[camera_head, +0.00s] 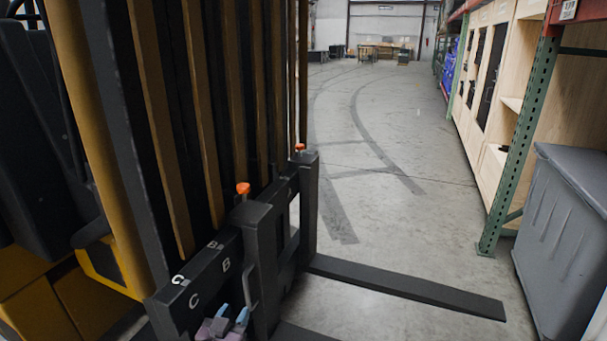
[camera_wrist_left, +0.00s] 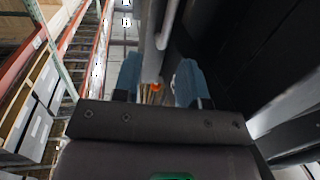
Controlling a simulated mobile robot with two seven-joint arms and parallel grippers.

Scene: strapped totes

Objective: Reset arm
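My left gripper (camera_head: 233,314) shows at the bottom of the head view, low in front of the forklift's black carriage (camera_head: 210,265). Its two blue fingertips are apart. In the left wrist view the blue fingers stand open on either side of a grey bar (camera_wrist_left: 155,45). A gap shows between the bar and the right finger; I cannot tell whether the left finger touches it. In the head view a thin dark handle (camera_head: 250,285) stands on the carriage just above the gripper. My right gripper is in neither view.
A black fork (camera_head: 405,287) reaches right over the floor. Orange knobs (camera_head: 243,188) top the carriage posts. A grey lidded bin (camera_head: 562,235) stands at right by a green rack post (camera_head: 522,135). The concrete aisle (camera_head: 400,150) is clear toward the far tables.

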